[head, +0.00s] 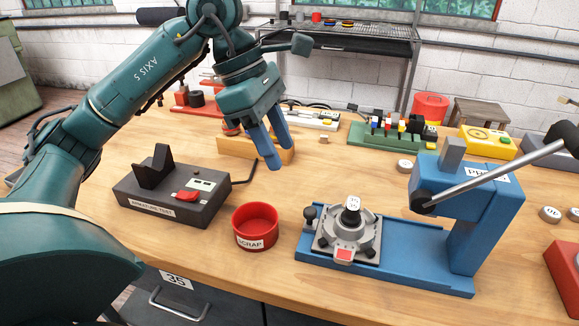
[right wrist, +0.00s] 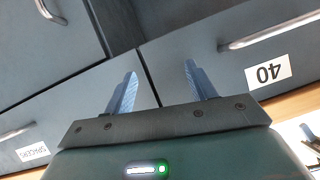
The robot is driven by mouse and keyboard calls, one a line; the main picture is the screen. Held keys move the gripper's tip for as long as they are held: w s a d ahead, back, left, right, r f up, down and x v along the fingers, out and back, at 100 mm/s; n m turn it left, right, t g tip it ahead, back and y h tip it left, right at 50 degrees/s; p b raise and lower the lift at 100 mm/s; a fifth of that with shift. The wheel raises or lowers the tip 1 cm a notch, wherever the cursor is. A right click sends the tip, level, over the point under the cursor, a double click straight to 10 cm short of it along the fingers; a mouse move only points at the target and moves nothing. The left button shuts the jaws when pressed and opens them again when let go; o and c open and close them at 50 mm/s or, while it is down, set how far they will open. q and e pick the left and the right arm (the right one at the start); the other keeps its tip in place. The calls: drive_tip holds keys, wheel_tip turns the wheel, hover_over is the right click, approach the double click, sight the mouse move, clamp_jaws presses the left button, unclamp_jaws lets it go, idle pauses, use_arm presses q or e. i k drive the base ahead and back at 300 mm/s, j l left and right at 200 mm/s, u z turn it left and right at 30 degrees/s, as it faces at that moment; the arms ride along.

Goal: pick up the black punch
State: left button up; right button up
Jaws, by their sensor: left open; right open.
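I cannot tell for certain which dark piece is the black punch. Small black pieces stand among coloured ones in the green rack (head: 385,140) at the back. A dark round piece with a pale numbered top (head: 351,212) stands upright in the grey fixture (head: 335,238) on the blue press (head: 485,215). My left gripper (head: 277,157) is open and empty above the table, left of the green rack and behind the red scrap cup. My right gripper (right wrist: 160,68) is open and empty in the right wrist view, in front of drawer fronts.
The red scrap cup (head: 256,228) stands left of the press, near the dark armature tester (head: 177,190). The press lever (head: 500,175) sticks out to the upper right. A yellow box (head: 487,141) stands at the back right. Bare wood lies between cup and rack.

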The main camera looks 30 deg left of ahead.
sight(350, 217)
drive_tip(key=k, duration=1.5)
